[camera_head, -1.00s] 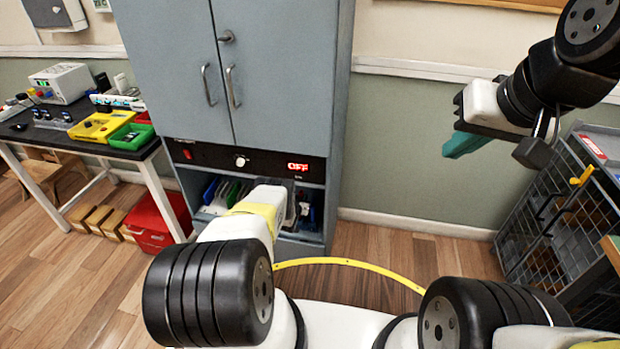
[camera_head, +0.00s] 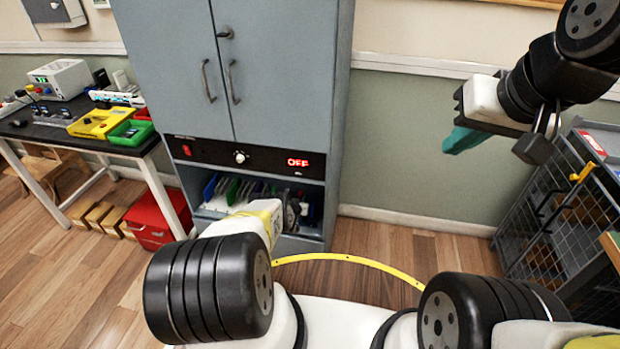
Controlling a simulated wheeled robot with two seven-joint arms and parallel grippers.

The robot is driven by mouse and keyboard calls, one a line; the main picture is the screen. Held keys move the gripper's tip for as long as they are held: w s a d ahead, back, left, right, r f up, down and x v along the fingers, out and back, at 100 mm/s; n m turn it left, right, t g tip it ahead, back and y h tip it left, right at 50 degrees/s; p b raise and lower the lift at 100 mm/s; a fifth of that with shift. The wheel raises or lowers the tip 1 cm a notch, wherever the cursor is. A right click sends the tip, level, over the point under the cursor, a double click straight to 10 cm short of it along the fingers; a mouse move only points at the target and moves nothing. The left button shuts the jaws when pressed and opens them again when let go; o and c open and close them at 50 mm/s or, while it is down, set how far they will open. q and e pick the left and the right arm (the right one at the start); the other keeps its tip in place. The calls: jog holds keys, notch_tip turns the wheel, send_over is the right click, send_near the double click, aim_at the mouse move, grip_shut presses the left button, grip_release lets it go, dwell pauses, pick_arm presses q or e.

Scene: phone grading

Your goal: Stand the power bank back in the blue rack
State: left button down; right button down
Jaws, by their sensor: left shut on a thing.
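The low open bay of the grey cabinet holds upright slots with blue (camera_head: 210,187), green (camera_head: 231,190) and pale parts. The blue part at the bay's left end is likely the blue rack. More blue shows at its right end. My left arm reaches to the bay's front, and its white and yellow wrist covers part of the opening. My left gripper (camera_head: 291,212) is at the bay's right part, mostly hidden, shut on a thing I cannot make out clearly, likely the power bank. My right gripper (camera_head: 463,139) hangs up right, far from the bay, its teal fingers seen edge-on.
The cabinet's doors (camera_head: 265,75) are closed above a panel (camera_head: 245,158) reading OFF. A bench (camera_head: 75,140) with yellow and green trays stands left, a red bin (camera_head: 150,220) below it. A wire cage cart (camera_head: 560,205) stands right. A yellow curved strip (camera_head: 350,260) marks the floor.

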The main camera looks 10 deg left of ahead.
pick_arm(q)
jog(key=c, duration=1.3)
grip_release()
jog(key=shift+o, duration=0.2)
jog(key=shift+s, duration=0.1)
jog(key=v, duration=0.7)
jog(key=shift+s+r, duration=0.25)
jog(key=shift+s, duration=0.1)
